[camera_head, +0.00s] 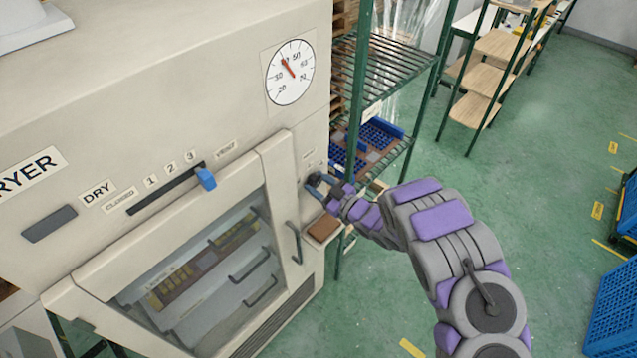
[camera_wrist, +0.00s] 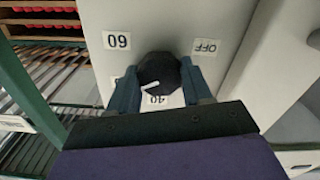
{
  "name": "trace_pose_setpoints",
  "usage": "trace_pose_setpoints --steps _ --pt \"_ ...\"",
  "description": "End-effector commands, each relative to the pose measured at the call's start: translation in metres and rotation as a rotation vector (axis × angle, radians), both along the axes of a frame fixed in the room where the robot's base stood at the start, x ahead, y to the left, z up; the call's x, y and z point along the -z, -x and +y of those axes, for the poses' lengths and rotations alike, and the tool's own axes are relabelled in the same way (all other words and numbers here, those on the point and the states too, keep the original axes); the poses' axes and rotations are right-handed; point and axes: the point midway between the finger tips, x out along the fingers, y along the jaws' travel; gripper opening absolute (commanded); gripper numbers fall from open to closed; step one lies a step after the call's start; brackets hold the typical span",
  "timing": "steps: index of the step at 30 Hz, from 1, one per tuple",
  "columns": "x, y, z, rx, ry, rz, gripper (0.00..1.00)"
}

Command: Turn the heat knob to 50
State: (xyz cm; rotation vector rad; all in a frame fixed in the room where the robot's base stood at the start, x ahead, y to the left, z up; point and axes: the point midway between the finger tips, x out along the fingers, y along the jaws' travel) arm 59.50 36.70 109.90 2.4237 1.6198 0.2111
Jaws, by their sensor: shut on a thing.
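The heat knob (camera_wrist: 165,68) is dark and round, with a white mark slanting to the lower left in the wrist view. A "60" label (camera_wrist: 117,40) is at its upper left, an "OFF" label (camera_wrist: 205,46) at its upper right and a partly covered "40" label (camera_wrist: 158,100) below. No "50" label shows by the knob. My gripper (camera_wrist: 161,82) has its blue-grey fingers on either side of the knob and is shut on it. In the head view my gripper (camera_head: 318,184) is at the dryer's right front, where the knob is mostly hidden.
The dryer (camera_head: 150,70) has a round dial (camera_head: 288,88) with a red needle near the 40 to 50 marks. A blue slider (camera_head: 206,178) sits near 3. A brown block (camera_head: 323,229) is below my gripper. A green wire rack (camera_head: 385,70) stands close on the right.

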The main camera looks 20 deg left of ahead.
Motion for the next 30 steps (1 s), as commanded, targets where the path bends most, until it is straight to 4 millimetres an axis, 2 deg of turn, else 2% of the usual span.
trace_pose_setpoints --steps 1,11,12,18,19,26,30 --pt "0.0049 0.0024 -0.0002 -0.002 0.007 0.010 0.19" --pt "0.0043 0.0022 0.0003 -0.003 0.006 0.009 0.19" --pt "0.0042 0.0022 0.0002 -0.002 0.006 0.009 0.53" --pt "0.0014 0.0019 0.0004 -0.001 0.002 0.003 0.72" --pt "0.0011 0.0019 0.0003 -0.001 0.001 0.003 0.75" --pt "-0.0004 0.0016 -0.0006 -0.001 0.000 0.001 0.75" --pt "-0.0012 0.0038 -0.0087 0.000 -0.002 -0.002 0.75"
